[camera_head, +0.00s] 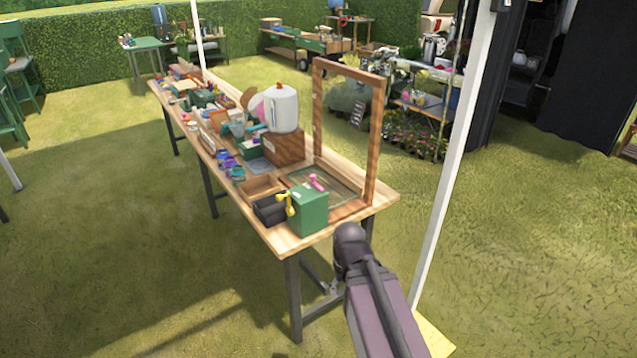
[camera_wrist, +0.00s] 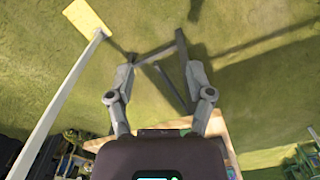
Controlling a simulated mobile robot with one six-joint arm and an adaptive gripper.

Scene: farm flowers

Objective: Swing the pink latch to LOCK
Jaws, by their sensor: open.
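The pink latch (camera_head: 316,183) is a small pink handle at the near end of the long wooden table (camera_head: 283,243). It shows just above the green box (camera_head: 309,212), and I cannot tell its exact mounting or any lock marking. A yellow handle (camera_head: 287,204) is on the left side of that box. In the wrist view my gripper (camera_wrist: 160,75) is open and empty, its two fingers apart over grass and table legs. The pink latch is not seen in the wrist view. My gripper itself is not distinguishable in the head view, where my arm rises at the lower right.
An upright wooden frame (camera_head: 376,140) stands behind the green box. A wooden block with a white tank (camera_head: 281,108) stands farther along the table, with many small items beyond. A white pole (camera_head: 452,170) rises to the right. Open grass lies left of the table.

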